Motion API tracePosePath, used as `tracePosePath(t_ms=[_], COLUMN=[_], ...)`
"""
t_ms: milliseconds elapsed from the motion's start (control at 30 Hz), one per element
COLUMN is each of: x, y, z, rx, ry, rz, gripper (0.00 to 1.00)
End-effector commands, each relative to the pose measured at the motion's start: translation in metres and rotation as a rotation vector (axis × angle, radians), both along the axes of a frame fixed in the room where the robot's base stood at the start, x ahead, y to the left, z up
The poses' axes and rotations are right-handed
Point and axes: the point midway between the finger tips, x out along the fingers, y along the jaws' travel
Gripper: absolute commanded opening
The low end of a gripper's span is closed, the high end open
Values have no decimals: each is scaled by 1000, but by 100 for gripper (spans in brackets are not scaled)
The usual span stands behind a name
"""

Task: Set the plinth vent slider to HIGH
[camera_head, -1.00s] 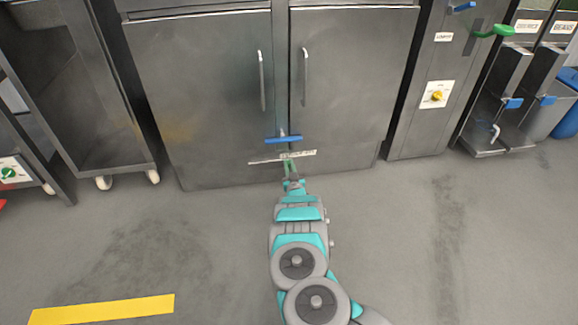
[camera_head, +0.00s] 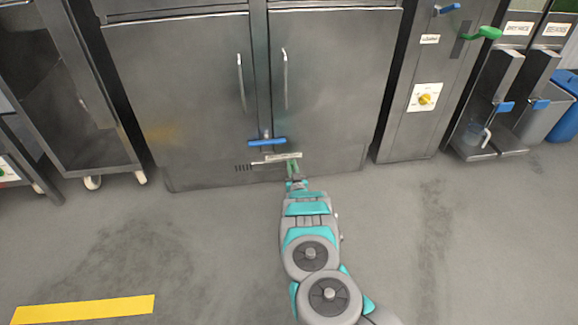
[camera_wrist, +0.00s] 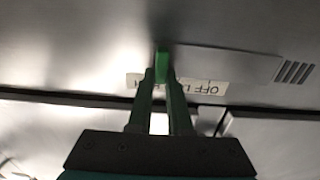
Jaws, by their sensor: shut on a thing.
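The plinth vent slider has a small green knob (camera_wrist: 162,66) and a flat metal plate (camera_wrist: 225,64) in the wrist view. My gripper (camera_wrist: 162,85) is shut on the knob, one green finger on each side. A scale label (camera_wrist: 205,87) appears upside down; OFF is readable at its right, while the fingers hide its middle. The knob is left of OFF in that view, but its exact mark is unclear. In the head view my gripper (camera_head: 293,172) reaches the plinth below the label (camera_head: 284,157). Vent slots (camera_head: 243,168) show left of the plate.
A panel with a yellow knob (camera_head: 425,99) and dispensers stand at right. A wheeled steel rack (camera_head: 92,182) is at left. The floor around my arm is clear.

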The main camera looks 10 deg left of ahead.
Motion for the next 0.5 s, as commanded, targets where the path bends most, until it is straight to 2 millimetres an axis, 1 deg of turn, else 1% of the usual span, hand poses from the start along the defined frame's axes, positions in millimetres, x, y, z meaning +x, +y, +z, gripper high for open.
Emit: tracePosePath(t_ms=[33, 100, 233, 500], x=[2, 4, 6, 7], y=[-6, -12, -19, -23], z=[3, 3, 3, 2], rx=[1, 2, 2, 3], ry=[-3, -3, -3, -2], rz=[-2, -3, 0, -2], gripper=[0, 0, 0, 0])
